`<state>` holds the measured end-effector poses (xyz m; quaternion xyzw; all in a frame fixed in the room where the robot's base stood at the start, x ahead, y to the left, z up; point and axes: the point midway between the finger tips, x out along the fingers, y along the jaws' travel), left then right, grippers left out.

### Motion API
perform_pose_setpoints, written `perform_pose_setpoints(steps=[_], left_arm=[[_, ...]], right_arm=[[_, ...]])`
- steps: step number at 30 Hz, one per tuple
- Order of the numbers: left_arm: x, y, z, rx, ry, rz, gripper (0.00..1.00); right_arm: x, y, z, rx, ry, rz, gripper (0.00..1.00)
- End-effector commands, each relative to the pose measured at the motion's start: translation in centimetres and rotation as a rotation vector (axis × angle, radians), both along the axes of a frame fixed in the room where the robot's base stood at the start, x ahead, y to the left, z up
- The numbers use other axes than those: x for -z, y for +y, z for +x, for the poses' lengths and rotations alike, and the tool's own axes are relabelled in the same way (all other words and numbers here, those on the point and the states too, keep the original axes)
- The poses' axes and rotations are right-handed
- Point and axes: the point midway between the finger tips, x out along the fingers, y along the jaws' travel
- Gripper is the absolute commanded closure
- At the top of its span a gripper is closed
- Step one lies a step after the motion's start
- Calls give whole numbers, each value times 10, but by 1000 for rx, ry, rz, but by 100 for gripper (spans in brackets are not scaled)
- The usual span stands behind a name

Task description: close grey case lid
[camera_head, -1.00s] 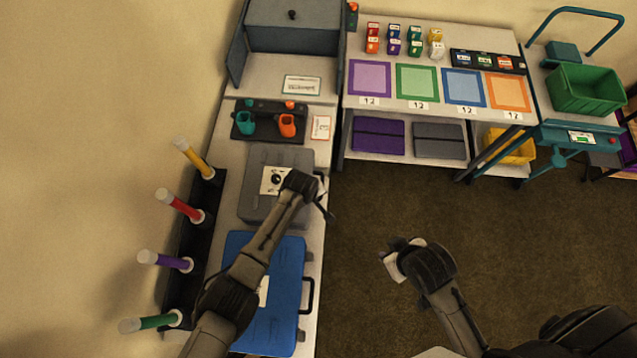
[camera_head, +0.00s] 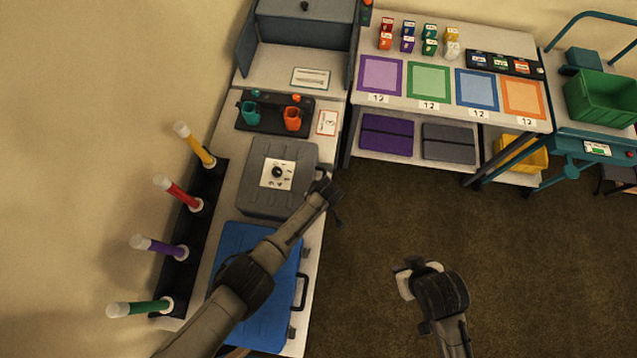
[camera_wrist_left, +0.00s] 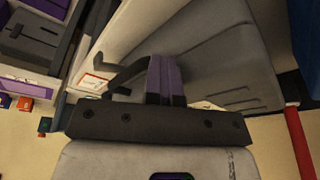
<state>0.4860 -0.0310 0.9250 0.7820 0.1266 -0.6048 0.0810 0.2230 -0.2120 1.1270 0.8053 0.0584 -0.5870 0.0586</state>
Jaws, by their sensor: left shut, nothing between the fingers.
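The grey case (camera_head: 254,200) lies on the narrow bench beyond the blue case. Its lid looks flat and down, with a white card bearing a black round spot on top; whether it is latched I cannot tell. My left gripper (camera_head: 328,190) is at the case's right edge, close to its dark handle (camera_head: 319,173). In the left wrist view the shut, empty fingers (camera_wrist_left: 166,80) are in front of the grey case (camera_wrist_left: 215,60); contact is unclear. My right gripper (camera_head: 408,277) hangs over the floor, away from the bench; its jaw opening is unclear.
The blue case (camera_head: 236,240) lies nearer on the bench, under my left arm. A dark holder with teal and orange cups (camera_head: 292,119) stands beyond the grey case. Coloured tubes (camera_head: 180,194) stick out at left. The brown floor (camera_head: 390,215) right of the bench is clear.

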Motion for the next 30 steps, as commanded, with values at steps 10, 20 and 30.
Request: perform_pose_setpoints(steps=[10,20,30], left_arm=[[17,12,-10,-6,17,12,100],[-39,4,-18,-3,10,6,100],[-98,-4,-30,-2,4,3,100]], right_arm=[[4,0,0,0,0,0,57],[-17,-2,0,-5,-1,-8,57],[-25,-2,0,-5,0,-7,57]])
